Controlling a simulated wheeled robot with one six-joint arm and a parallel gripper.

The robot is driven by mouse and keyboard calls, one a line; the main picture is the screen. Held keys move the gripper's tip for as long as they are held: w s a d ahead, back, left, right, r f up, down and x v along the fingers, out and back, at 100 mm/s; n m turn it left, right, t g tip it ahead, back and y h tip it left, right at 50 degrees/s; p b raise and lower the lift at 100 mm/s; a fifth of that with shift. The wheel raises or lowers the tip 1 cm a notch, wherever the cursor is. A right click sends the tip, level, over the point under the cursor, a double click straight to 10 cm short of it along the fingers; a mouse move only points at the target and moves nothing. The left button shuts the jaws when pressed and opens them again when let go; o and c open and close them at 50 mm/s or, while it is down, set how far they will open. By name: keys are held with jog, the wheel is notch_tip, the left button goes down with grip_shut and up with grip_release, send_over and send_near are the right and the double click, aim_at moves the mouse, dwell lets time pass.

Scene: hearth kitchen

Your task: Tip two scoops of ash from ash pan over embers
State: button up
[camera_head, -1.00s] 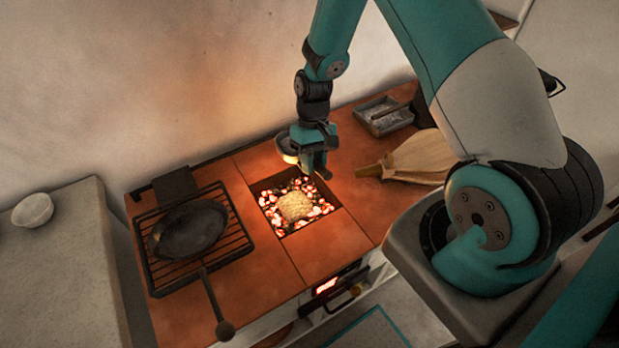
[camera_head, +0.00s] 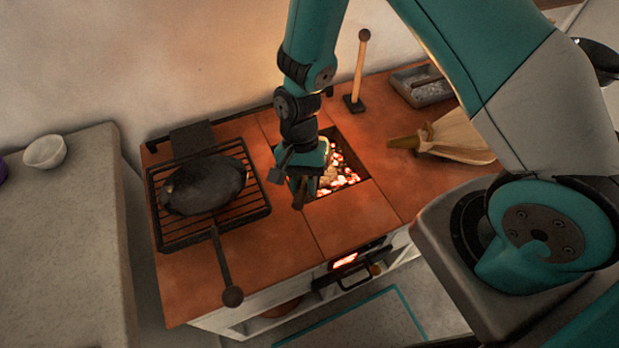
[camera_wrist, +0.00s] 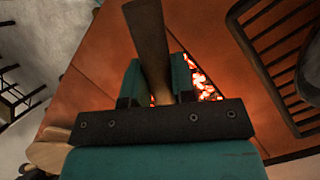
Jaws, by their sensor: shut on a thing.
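My gripper (camera_head: 305,180) is shut on a brown handle, low over the left side of the fire opening. The held tool (camera_wrist: 147,35) shows between the fingers in the wrist view. Its far end is mostly hidden, so I cannot tell whether it carries ash. The glowing embers (camera_head: 350,181) lie in the square opening, partly behind my gripper, and also show in the wrist view (camera_wrist: 204,84). A tan lump (camera_head: 329,174) on them is mostly hidden. The grey ash pan (camera_head: 426,88) with pale ash stands at the back right of the red stove top.
A wooden-handled upright tool (camera_head: 359,72) stands behind the opening. Bellows (camera_head: 455,140) lie at right. The front of the stove top is clear.

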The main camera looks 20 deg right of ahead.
jog(key=shift+w+a+f+g+h+p, duration=0.2)
jog(key=shift+a+f+g+h+p, duration=0.15)
jog(key=shift+g+h+p, duration=0.25)
jog(key=h, duration=0.1)
jog(key=f+g+h+b, duration=0.1)
jog(key=a+f+m+g+h+b, duration=0.1)
jog(key=shift+w+a+f, duration=0.1)
jog(key=shift+w+f, duration=0.05)
jog(key=shift+w, duration=0.2)
jog(key=shift+w+a+f+m+g+h+b, duration=0.25)
jog(key=shift+f+g+h+b, duration=0.25)
jog(key=shift+h+b, duration=0.35)
jog(key=shift+a+m+g+h+b, duration=0.25)
jog(key=shift+g+h+b, duration=0.3)
jog(key=shift+b, duration=0.25)
jog(key=shift+w, duration=0.1)
